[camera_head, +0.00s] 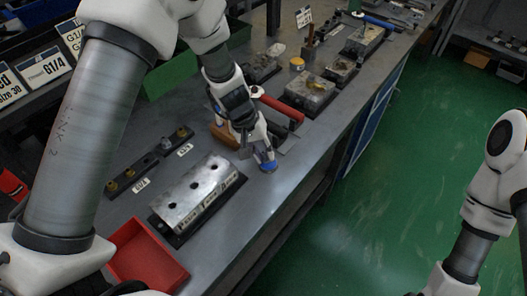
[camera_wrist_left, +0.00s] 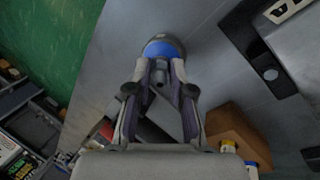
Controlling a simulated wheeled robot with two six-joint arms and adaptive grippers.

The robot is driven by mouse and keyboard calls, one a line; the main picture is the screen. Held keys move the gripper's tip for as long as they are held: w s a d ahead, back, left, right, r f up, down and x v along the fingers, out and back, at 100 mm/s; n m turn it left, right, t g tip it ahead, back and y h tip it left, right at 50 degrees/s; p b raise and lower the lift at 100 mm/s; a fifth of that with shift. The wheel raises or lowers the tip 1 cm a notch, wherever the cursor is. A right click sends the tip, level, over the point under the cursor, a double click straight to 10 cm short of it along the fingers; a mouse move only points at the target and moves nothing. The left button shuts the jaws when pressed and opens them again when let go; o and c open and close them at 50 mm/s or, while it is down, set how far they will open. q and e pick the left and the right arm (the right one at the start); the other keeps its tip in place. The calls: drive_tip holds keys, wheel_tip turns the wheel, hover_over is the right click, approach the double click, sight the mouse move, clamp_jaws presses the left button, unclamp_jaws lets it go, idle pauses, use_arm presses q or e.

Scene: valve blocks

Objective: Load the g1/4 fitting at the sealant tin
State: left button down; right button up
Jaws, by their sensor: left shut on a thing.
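My left gripper (camera_head: 262,157) is low over the front part of the bench, to the right of the silver valve block (camera_head: 190,188). It is shut on a small grey piece with a blue end (camera_head: 267,167), which I take for the fitting. In the left wrist view the blue end (camera_wrist_left: 162,48) sticks out past the fingertips (camera_wrist_left: 160,68); its size marking cannot be read. A small yellow-topped round container (camera_head: 297,63), possibly the sealant tin, stands farther back on the bench. My right arm shows at the right edge; its gripper is out of view.
A dark strip with brass and dark fittings (camera_head: 148,162) lies left of the valve block. A red tray (camera_head: 148,262) is at the near left. A brown block (camera_head: 224,136) and a red-handled tool (camera_head: 282,108) lie close behind my left gripper. More metal blocks (camera_head: 310,92) stand beyond.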

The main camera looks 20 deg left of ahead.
sight(263, 153)
use_arm(q)
drive_tip(key=shift+r+p, duration=2.25)
drive_tip(key=shift+r, duration=1.25)
drive_tip(key=shift+f, duration=0.1)
